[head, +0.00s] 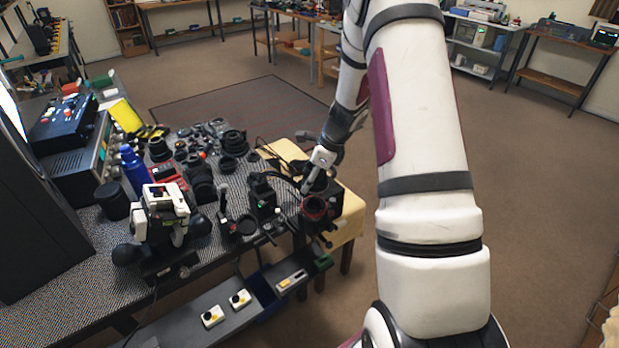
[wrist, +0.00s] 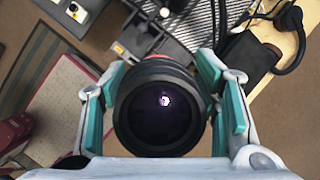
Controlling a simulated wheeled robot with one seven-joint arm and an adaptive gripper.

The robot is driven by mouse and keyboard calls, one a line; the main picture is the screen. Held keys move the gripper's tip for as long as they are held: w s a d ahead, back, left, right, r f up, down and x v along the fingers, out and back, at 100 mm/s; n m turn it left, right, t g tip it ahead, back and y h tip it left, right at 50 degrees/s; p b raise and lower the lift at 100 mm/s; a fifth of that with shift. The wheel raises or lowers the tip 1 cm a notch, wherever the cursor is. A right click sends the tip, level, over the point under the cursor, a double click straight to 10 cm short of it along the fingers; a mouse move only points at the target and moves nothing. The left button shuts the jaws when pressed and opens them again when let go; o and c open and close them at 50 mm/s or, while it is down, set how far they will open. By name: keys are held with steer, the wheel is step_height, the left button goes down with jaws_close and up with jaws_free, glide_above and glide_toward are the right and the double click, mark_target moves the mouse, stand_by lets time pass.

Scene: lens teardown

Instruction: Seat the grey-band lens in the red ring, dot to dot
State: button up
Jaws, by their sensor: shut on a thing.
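My gripper (wrist: 163,85) is shut on a black lens (wrist: 158,112), with one teal pad on each side of its barrel in the wrist view. I look down into its dark purple glass with a bright reflection. A grey band and a dot cannot be made out. The red ring (head: 314,206) is at the table's right end in the head view, right below my gripper (head: 309,186). In the wrist view only slivers of red (wrist: 118,48) show behind the lens. Whether the lens touches the ring or sits in it cannot be told.
Several loose lenses and caps (head: 215,140) crowd the table to the left. A white-and-black device (head: 160,215) stands at its front. A grey tray (head: 225,318) with small white boxes lies below the front edge. Headphones (wrist: 290,35) lie on the yellow surface.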

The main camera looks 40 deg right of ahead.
mark_target(305, 202)
steer(key=shift+w+f, duration=0.15)
steer(key=shift+f, duration=0.1)
step_height(305, 202, down, 2)
steer(key=shift+w+f+b, duration=0.1)
steer(key=shift+b, duration=0.3)
steer(key=shift+f+b, duration=0.55)
steer(key=shift+f, duration=1.05)
steer(key=shift+f+b, duration=0.55)
steer(key=shift+f, duration=0.25)
stand_by(1.5)
steer(key=o, duration=1.5)
steer(key=v, duration=1.2)
